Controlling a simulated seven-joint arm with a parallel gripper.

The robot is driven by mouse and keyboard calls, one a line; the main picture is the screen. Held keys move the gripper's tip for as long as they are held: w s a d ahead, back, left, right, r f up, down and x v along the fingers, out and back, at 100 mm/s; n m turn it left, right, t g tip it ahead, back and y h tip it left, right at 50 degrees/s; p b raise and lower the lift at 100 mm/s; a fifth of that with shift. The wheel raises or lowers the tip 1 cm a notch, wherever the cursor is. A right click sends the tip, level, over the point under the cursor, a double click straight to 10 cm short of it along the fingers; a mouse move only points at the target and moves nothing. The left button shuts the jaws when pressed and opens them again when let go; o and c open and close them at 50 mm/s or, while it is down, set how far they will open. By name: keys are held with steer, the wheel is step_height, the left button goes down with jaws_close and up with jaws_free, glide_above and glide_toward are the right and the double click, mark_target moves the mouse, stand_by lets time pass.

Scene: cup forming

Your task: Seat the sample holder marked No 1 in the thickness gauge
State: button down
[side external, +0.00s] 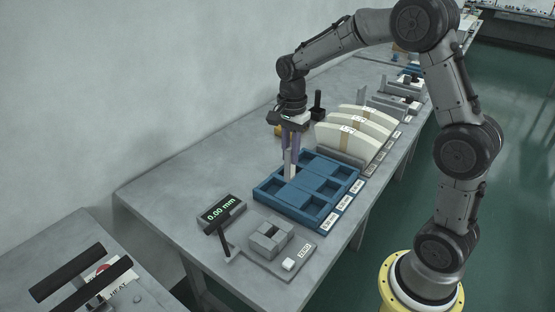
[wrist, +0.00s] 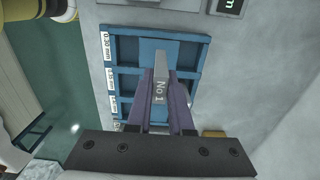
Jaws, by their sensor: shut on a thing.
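The sample holder marked No 1 (wrist: 160,90) is a grey bar with its label facing the wrist camera. My gripper (wrist: 160,95) is shut on it, with a purple finger on each side. In the side external view my gripper (side external: 291,150) points down at the blue compartment tray (side external: 262,192), and the holder (side external: 290,165) hangs upright at the tray's left part. I cannot tell whether its lower end touches the tray. The thickness gauge (side external: 270,238) stands in front of the tray, with a grey block, a slot in it and a ZERO button. Nothing shows in the slot.
A display (side external: 221,213) reading 0.00 mm and a dark upright lever (side external: 224,235) stand left of the gauge. White curved pieces (side external: 345,140) in a rack stand behind the tray. A heater with black bars (side external: 75,275) is at the lower left.

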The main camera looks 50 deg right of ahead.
steer(key=s+a+r, duration=0.1)
steer(key=s+r, duration=0.2)
steer(key=s, duration=0.4)
glide_toward(272, 218)
steer(key=s+a+r, duration=0.3)
steer(key=shift+w+a+f, duration=0.1)
steer(key=shift+a+f, duration=0.1)
steer(key=shift+f, duration=1.8)
steer(key=shift+w+a+f, duration=0.1)
steer(key=shift+a+f, duration=0.05)
steer(key=shift+f, duration=1.85)
steer(key=shift+f, duration=0.15)
steer(key=c, duration=0.8)
jaws_free()
